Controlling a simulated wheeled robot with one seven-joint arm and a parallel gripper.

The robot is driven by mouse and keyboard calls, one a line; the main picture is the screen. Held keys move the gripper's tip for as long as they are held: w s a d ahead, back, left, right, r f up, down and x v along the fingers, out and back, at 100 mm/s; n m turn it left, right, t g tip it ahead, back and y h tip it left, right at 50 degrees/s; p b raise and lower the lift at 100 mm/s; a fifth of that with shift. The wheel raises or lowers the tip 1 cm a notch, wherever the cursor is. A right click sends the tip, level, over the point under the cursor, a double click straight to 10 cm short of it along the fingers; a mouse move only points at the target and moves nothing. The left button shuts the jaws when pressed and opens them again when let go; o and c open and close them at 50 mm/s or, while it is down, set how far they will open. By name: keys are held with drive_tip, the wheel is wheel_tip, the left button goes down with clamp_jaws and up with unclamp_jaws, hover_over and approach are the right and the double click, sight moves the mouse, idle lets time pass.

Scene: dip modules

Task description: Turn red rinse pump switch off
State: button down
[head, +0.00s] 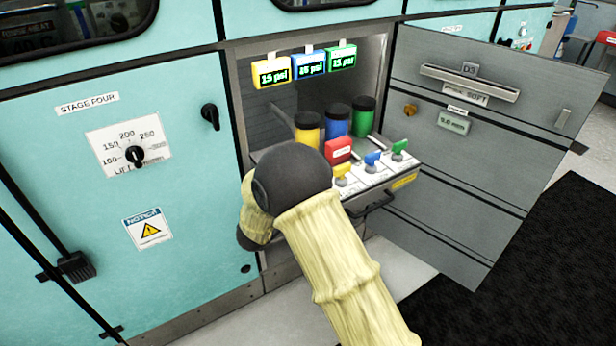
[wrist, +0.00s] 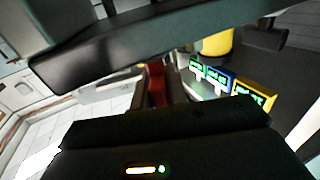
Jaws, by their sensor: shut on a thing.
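In the wrist view, my gripper (wrist: 165,90) has its dark jaws closed around a narrow red piece (wrist: 155,82), which looks like the red switch handle. Its ends are partly hidden by the jaws, so I cannot tell its on or off position. In the head view my arm covers the left end of the switch panel (head: 375,178), hiding the gripper and the red switch. The yellow switch (head: 343,171), blue switch (head: 372,158) and green switch (head: 399,147) stand to the right. A red block (head: 338,150) shows behind the panel, beside my arm.
Yellow (head: 271,72), blue (head: 310,66) and green (head: 342,58) pressure displays hang in the cabinet opening. Yellow (head: 307,129), blue (head: 337,120) and green (head: 362,117) canisters stand behind the switches. An open grey door (head: 480,160) bounds the right side.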

drive_tip(key=m+g+h+p, duration=0.3)
drive_tip(key=m+g+h, duration=0.1)
drive_tip(key=g+h, duration=0.1)
drive_tip(key=shift+m, duration=0.3)
drive_tip(key=c, duration=1.4)
unclamp_jaws()
drive_tip(key=shift+a, duration=0.1)
drive_tip(key=p+v, duration=0.1)
drive_tip(key=v, duration=1.6)
drive_tip(key=shift+p, duration=0.3)
drive_tip(key=shift+w+a, duration=0.1)
